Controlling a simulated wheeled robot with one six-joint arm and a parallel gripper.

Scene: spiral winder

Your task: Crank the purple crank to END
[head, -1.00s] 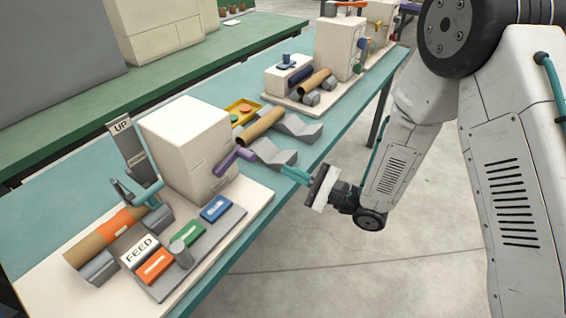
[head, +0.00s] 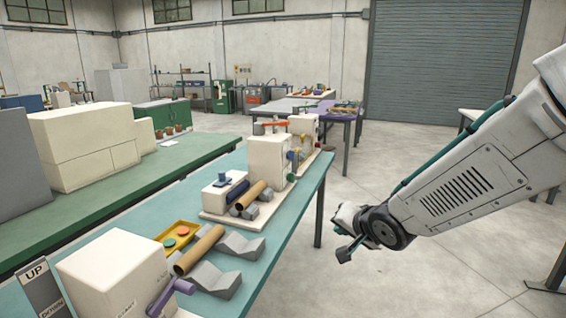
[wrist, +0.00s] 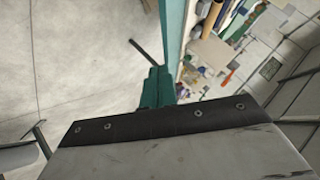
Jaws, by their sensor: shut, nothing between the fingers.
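The purple crank (head: 165,297) sticks out from the right side of a cream box (head: 115,273) at the lower left of the head view. Lettering on that box is too small to read, and I cannot make out an END mark. My gripper (head: 346,253) hangs over open floor, to the right of the table edge and well apart from the crank. In the wrist view its teal fingers (wrist: 157,87) are together with nothing between them. The crank cannot be made out in the wrist view.
The teal table (head: 262,262) holds grey V-blocks (head: 215,277), a cardboard tube (head: 199,250), a yellow tray (head: 176,236) and another cream machine (head: 267,162) farther back. A green bench (head: 60,215) stands at the left.

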